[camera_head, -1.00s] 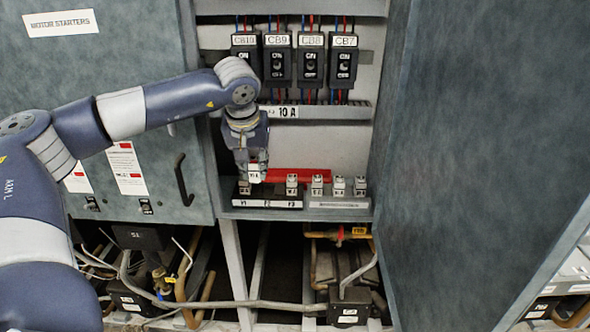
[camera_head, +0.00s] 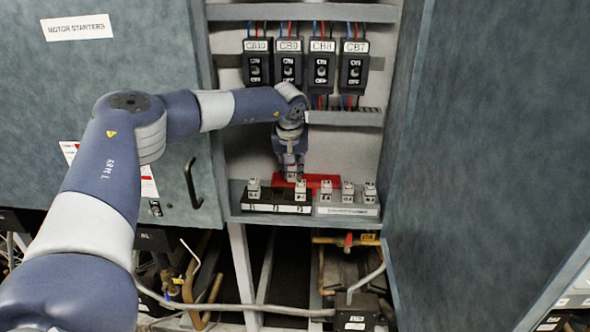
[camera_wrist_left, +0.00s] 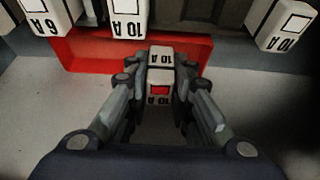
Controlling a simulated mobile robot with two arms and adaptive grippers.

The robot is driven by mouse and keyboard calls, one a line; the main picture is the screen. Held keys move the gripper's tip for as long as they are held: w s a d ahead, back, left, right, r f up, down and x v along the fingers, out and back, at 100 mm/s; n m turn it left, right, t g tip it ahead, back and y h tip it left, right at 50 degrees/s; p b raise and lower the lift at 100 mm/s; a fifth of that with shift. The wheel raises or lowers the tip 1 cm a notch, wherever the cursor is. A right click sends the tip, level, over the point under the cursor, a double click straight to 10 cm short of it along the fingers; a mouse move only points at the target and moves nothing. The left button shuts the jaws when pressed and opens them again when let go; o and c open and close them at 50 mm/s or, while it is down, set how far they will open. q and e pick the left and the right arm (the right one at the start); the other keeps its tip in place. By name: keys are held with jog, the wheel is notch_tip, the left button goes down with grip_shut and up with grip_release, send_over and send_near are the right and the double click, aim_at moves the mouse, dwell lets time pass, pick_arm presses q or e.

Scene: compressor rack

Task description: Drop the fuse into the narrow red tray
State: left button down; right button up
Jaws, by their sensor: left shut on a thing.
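My left gripper (camera_head: 292,174) is shut on a white fuse (camera_wrist_left: 159,98) marked 10 A, with a red patch on it. The fuse shows between the fingertips in the left wrist view. The narrow red tray (camera_head: 330,180) lies on the shelf behind the fuse blocks, its left part hidden by the gripper. In the left wrist view the red tray (camera_wrist_left: 90,52) lies at the top, and the held fuse overlaps its edge. I cannot tell how high the fuse is above the tray. My right gripper is not in view.
A black fuse block (camera_head: 275,207) with a fuse at each end and a bare middle stands in front of the tray. A grey block (camera_head: 345,210) with several fuses is right of it. Breakers (camera_head: 322,70) hang above; an open door (camera_head: 480,160) flanks the right.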

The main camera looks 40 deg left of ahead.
aim_at(295, 172)
pick_arm(q)
jog(key=shift+w+f, duration=0.75)
jog(key=shift+w, duration=0.1)
jog(key=shift+w+f, duration=0.15)
jog(key=shift+w, duration=0.05)
jog(key=shift+s, duration=0.15)
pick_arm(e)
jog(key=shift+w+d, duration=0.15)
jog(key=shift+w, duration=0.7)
pick_arm(q)
jog(key=shift+s, duration=0.1)
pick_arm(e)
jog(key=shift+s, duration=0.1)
pick_arm(q)
jog(key=shift+f, duration=0.55)
jog(key=c, duration=1.4)
grip_release()
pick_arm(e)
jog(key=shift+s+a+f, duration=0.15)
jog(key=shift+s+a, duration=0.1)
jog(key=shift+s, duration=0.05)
pick_arm(q)
jog(key=shift+r, duration=0.15)
